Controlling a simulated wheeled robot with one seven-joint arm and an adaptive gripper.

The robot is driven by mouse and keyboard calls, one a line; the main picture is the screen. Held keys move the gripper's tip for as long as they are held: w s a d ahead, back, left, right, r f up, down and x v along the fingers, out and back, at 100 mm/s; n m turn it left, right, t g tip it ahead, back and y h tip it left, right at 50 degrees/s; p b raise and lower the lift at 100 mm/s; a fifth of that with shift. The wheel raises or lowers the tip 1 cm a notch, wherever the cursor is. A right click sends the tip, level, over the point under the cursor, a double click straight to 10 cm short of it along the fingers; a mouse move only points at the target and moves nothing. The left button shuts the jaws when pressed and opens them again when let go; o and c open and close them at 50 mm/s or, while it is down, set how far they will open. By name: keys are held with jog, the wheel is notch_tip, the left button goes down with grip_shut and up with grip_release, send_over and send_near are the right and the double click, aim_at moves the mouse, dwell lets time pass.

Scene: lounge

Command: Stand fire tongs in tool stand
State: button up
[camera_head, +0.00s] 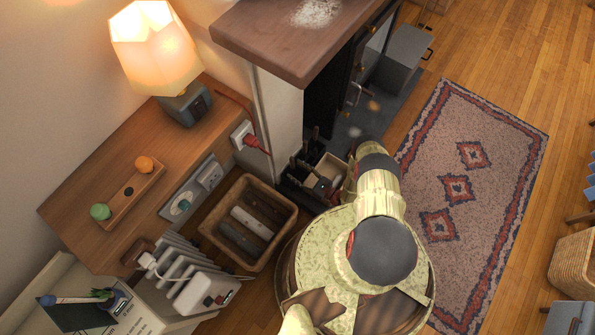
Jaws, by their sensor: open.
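A dark stand (292,182) with upright tool handles, apparently the tool stand, is on the floor beside the white hearth wall. Small pale and dark pieces lie in a box (328,172) at its right side; I cannot tell what they are. I cannot pick out the fire tongs for sure among these dark shapes. My arm is folded over my base just right of the stand and hides part of that area. My gripper is not visible; the arm links cover where it could be.
A log basket (208,232) stands left of the stand, close to my base. A wooden cabinet (100,180) with a glowing lamp (155,50) is further left. A mantel shelf (275,40) overhangs the stove side. A patterned rug (495,185) and bare floor are open on the right.

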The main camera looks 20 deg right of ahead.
jog(key=v, duration=1.2)
jog(key=shift+s, duration=0.1)
dwell(0.7)
